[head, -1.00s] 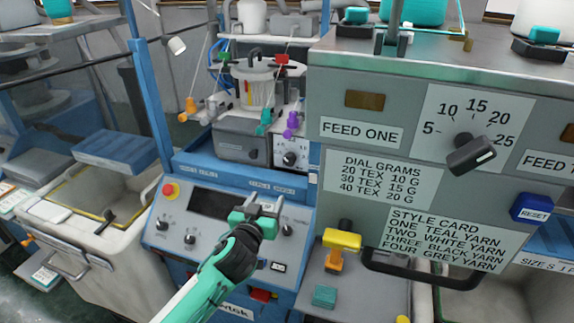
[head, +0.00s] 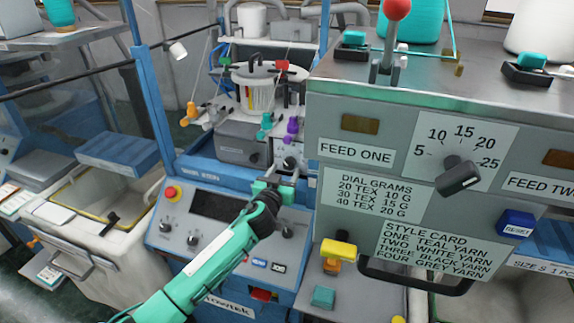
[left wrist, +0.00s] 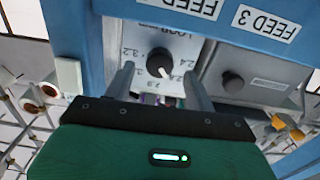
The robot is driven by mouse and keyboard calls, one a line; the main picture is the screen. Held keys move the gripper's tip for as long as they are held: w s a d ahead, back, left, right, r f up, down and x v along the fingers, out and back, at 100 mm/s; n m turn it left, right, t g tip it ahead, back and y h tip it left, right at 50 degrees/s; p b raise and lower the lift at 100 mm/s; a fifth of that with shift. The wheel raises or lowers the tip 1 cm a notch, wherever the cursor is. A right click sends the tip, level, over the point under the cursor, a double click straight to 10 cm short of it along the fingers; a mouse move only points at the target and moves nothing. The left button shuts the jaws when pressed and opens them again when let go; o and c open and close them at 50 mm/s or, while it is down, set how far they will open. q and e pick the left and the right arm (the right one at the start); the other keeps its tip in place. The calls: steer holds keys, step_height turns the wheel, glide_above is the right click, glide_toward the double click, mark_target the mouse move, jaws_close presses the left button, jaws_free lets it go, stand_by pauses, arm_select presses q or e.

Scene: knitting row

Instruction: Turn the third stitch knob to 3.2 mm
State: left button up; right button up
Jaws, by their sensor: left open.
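A black stitch knob (left wrist: 158,62) on a white dial plate (left wrist: 148,42) marked with 3.2 and 2.4 shows upside down in the left wrist view. Its white pointer mark leans to the lower right of that picture. My left gripper (left wrist: 160,82) is open, its two fingers on either side of the knob in the picture; I cannot tell whether they touch it. In the head view my left gripper (head: 279,177) is just below the small dial knob (head: 289,162), which it partly covers. My right gripper is not in view.
Another dark knob (left wrist: 232,82) sits on a grey box beside the dial. A grey cabinet with a large feed dial knob (head: 458,177) stands on the right. A yellow handle (head: 338,250) is below.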

mark_target(290, 163)
arm_select(q)
steer(key=shift+x, duration=1.45)
steer(key=c, duration=1)
